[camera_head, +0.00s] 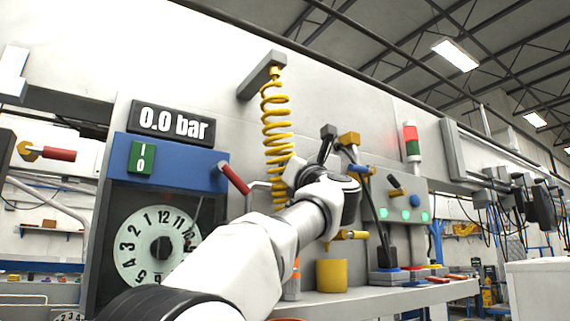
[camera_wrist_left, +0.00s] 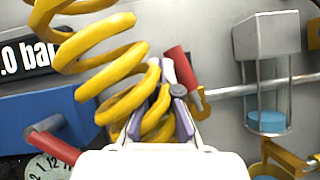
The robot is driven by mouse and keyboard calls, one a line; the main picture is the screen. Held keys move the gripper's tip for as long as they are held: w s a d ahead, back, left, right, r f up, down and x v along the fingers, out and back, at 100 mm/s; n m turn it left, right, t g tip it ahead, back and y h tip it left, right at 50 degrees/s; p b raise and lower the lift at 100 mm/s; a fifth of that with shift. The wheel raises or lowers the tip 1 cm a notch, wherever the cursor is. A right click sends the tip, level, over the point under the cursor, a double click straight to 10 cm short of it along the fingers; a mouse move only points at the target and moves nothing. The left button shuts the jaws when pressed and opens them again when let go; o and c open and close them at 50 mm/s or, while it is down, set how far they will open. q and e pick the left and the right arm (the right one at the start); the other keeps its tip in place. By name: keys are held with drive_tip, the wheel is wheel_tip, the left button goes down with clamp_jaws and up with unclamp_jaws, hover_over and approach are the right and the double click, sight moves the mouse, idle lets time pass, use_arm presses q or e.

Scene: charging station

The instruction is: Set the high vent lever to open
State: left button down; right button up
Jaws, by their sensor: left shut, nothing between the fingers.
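In the left wrist view a red-handled lever (camera_wrist_left: 179,68) with a yellow hub (camera_wrist_left: 203,102) sits on a grey pipe. Its red grip stands up, tilted left, just beyond my left gripper (camera_wrist_left: 168,78). The gripper is shut and empty, and its fingers overlap the yellow coiled hose in the picture. I cannot tell whether they touch the lever. In the head view my left gripper (camera_head: 298,170) is beside the coil, largely behind my wrist, which hides this lever. No label shows which lever is the high vent. My right gripper is out of view.
The yellow coiled hose (camera_head: 276,128) hangs close to my gripper. A blue panel (camera_head: 165,155) with another red lever (camera_head: 234,178) is at left, under a 0.0 bar display (camera_head: 171,121). A clear bowl with blue liquid (camera_wrist_left: 268,121) hangs right. A yellow cup (camera_head: 331,275) stands on the shelf.

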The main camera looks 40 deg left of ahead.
use_arm(q)
drive_tip(key=m, duration=0.1)
drive_tip(key=m+t+h, duration=0.1)
drive_tip(key=m+p, duration=0.1)
drive_tip(key=shift+w+d+r+m+t+h, duration=0.15)
drive_tip(key=shift+w+r+m+t+h, duration=0.1)
drive_tip(key=shift+r+m+t+h, duration=0.15)
idle(0.5)
